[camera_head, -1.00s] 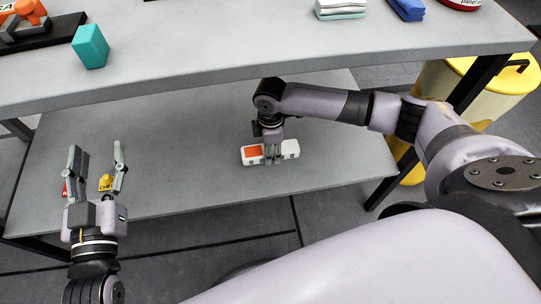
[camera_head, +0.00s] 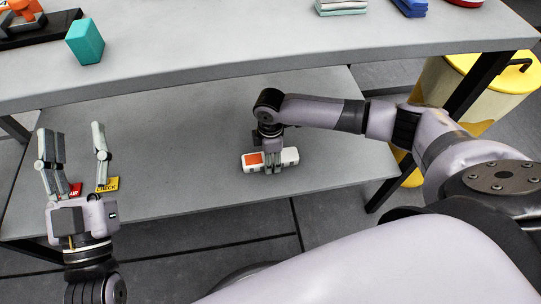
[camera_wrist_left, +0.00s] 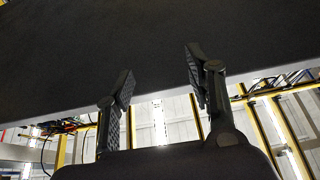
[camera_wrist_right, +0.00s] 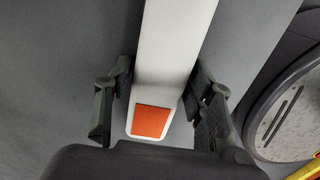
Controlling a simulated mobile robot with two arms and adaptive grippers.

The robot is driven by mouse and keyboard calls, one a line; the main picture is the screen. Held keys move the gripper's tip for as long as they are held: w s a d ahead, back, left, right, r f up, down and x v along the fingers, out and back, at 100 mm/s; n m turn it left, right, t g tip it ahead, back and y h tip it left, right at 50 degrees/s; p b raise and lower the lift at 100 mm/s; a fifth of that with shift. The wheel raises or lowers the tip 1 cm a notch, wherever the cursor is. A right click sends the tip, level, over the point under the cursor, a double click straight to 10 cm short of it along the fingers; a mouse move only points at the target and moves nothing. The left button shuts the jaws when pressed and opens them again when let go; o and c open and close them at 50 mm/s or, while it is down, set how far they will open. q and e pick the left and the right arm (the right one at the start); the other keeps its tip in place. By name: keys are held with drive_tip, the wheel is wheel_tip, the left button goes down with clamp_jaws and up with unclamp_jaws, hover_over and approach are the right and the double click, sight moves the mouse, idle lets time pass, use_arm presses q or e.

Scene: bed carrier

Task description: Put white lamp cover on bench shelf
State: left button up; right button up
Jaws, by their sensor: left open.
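The white lamp cover (camera_head: 290,156), a long white piece with an orange patch, is over the grey lower bench shelf (camera_head: 190,160). My right gripper (camera_head: 272,167) is shut on the lamp cover, with its fingers on both long sides. In the right wrist view the cover (camera_wrist_right: 172,45) runs between the fingers (camera_wrist_right: 160,95), its orange end near the palm. I cannot tell whether the cover touches the shelf or hangs just above it. My left gripper (camera_head: 73,147) is open and empty near the left end of the shelf; its fingers also show apart in the left wrist view (camera_wrist_left: 158,80).
The bench top (camera_head: 220,55) overhangs the shelf and carries a teal block (camera_head: 85,41), white folded cloths (camera_head: 340,6) and blue ones (camera_head: 410,7). A yellow bin (camera_head: 450,95) stands right. Mid-shelf is clear.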

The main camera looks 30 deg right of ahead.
drive_tip(key=shift+o, duration=0.9)
